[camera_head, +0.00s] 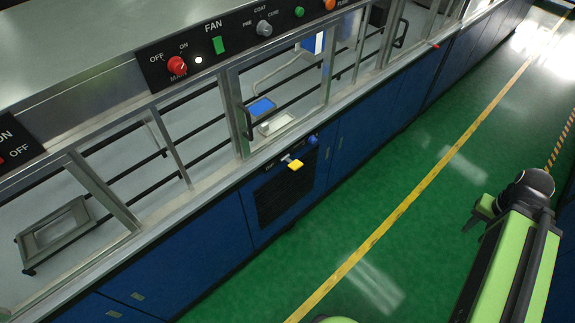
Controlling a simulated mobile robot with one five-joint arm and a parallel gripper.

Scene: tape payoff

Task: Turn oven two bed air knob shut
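No knob in view carries a label I can read as oven two bed air. Below the counter edge, a yellow knob or handle (294,164) sticks out above a dark louvred vent (283,194). A small blue knob (313,140) is just to its right. On the sloped black panel above are a red knob (177,66) between OFF and ON, a grey knob (264,28) marked PRE, COAT and CURE, and an orange knob (329,4) at the top edge. My green and black arm is at the lower right, apart from the cabinets.
Blue cabinets (203,262) run diagonally under the metal counter, with framed clear guards and black rails above. A green rocker switch (218,45) is marked FAN. The green floor (345,215) alongside is clear, with a yellow line (400,208) running along it.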

